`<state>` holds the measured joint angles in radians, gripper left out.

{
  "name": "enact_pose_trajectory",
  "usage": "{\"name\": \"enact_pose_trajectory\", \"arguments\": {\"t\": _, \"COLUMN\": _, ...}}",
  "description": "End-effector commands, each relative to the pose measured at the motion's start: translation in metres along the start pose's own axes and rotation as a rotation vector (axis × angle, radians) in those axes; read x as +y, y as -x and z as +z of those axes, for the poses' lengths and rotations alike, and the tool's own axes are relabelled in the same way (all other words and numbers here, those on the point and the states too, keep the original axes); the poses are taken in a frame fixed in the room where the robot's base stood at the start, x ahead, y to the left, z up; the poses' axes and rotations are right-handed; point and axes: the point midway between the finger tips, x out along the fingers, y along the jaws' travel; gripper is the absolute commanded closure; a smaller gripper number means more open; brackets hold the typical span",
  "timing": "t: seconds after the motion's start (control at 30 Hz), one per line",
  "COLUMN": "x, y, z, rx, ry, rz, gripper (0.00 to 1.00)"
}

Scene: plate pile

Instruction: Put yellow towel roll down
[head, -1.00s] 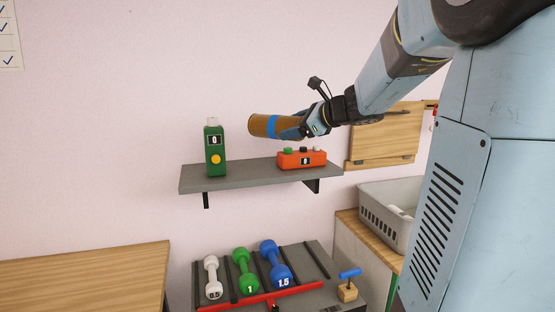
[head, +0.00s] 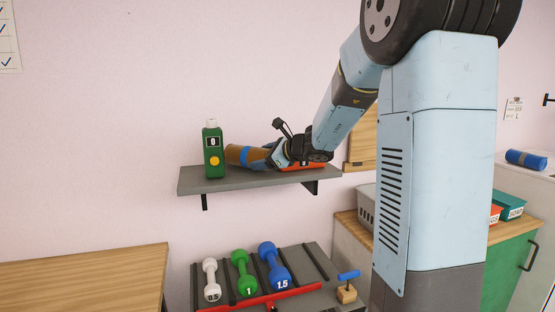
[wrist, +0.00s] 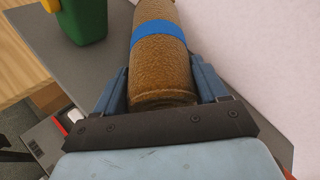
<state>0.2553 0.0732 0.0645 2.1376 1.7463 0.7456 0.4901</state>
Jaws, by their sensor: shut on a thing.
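The towel roll (head: 236,154) is brownish yellow with a blue band around it. My gripper (head: 268,155) is shut on it, and the roll lies on its side between the fingers. In the wrist view the roll (wrist: 163,75) runs away from me between both fingers (wrist: 163,85). The roll is low over the grey wall shelf (head: 222,184), right of the green device. I cannot tell whether it touches the shelf.
A green device with a yellow button (head: 213,152) stands on the shelf just left of the roll. An orange box (head: 315,168) on the shelf is mostly hidden behind my arm. Dumbbells (head: 240,272) lie on a rack below. A wooden table (head: 85,275) is at lower left.

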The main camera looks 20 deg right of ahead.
Motion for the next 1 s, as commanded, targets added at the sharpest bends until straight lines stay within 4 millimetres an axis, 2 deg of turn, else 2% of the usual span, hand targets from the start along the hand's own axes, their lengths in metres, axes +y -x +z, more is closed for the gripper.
{"name": "enact_pose_trajectory", "arguments": {"t": 0.3, "x": 0.004, "y": -0.003, "z": -0.006, "rx": -0.001, "ry": 0.001, "rz": -0.001, "gripper": 0.64}}
{"name": "enact_pose_trajectory", "arguments": {"t": 0.33, "x": 0.004, "y": -0.003, "z": -0.007, "rx": -0.001, "ry": 0.001, "rz": 0.000, "gripper": 0.26}}
{"name": "enact_pose_trajectory", "arguments": {"t": 0.43, "x": 0.004, "y": -0.003, "z": -0.007, "rx": -0.001, "ry": 0.001, "rz": 0.000, "gripper": 0.17}}
{"name": "enact_pose_trajectory", "arguments": {"t": 0.77, "x": 0.003, "y": 0.002, "z": -0.006, "rx": -0.001, "ry": 0.001, "rz": -0.001, "gripper": 0.17}}
{"name": "enact_pose_trajectory", "arguments": {"t": 0.87, "x": 0.003, "y": 0.012, "z": -0.006, "rx": -0.001, "ry": 0.000, "rz": -0.002, "gripper": 0.17}}
{"name": "enact_pose_trajectory", "arguments": {"t": 1.0, "x": 0.003, "y": 0.037, "z": -0.006, "rx": -0.001, "ry": 0.001, "rz": -0.004, "gripper": 0.17}}
